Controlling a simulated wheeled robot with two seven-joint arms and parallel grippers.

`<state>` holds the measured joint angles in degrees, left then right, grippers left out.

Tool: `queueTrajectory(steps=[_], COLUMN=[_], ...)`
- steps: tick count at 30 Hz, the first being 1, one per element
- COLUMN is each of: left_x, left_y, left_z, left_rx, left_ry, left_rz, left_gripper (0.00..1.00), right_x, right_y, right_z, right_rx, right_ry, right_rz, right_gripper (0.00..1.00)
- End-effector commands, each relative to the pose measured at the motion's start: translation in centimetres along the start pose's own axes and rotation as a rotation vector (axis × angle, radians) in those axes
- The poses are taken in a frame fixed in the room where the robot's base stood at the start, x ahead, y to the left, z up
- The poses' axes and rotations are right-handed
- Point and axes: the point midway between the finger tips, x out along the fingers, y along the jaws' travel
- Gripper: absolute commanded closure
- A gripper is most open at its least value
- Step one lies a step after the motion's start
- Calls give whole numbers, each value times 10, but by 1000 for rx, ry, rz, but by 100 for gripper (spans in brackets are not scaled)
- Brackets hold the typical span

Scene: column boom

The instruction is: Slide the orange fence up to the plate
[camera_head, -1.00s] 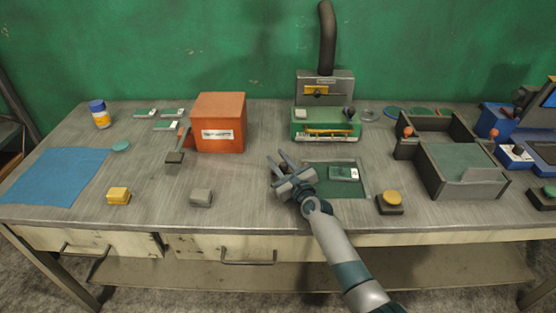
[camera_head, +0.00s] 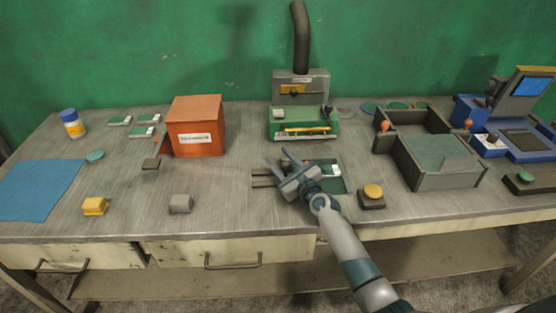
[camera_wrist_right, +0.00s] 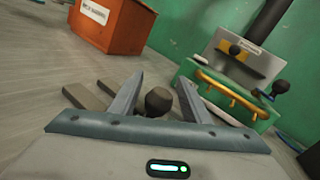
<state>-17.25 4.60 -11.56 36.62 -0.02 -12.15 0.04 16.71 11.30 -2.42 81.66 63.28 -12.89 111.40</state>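My right gripper (camera_head: 282,157) is low over the left side of a shallow recess with a green floor (camera_head: 338,187). In the right wrist view its fingers (camera_wrist_right: 161,76) stand apart on either side of a dark round knob (camera_wrist_right: 158,101), with gaps visible. A small green plate with a white label (camera_head: 332,170) lies in the recess, partly behind the gripper. No orange fence shows clearly at the recess; the gripper covers that area. An orange-yellow bar (camera_head: 307,129) shows on the green machine behind, also in the right wrist view (camera_wrist_right: 228,92). My left gripper is out of view.
Two dark rails (camera_head: 263,178) run left from the gripper. An orange box (camera_head: 197,140) stands at the back left. A yellow button (camera_head: 373,191) and a grey tray (camera_head: 448,179) are to the right. The table left of the rails has free room.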

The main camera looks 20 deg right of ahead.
Motion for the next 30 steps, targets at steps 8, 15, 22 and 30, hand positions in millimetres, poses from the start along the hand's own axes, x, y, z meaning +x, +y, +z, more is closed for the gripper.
queueTrajectory(steps=[8,15,22,30], left_x=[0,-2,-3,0], left_y=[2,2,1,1], left_z=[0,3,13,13], left_rx=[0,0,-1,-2], left_ry=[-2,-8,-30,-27], left_rz=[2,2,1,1], left_gripper=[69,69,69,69], right_x=[0,-13,-47,-102], right_y=[1,1,1,1], right_z=[0,0,0,-2], right_rx=[0,1,2,0], right_ry=[-1,-1,0,1], right_rz=[1,1,0,-1], right_gripper=[57,57,57,57])
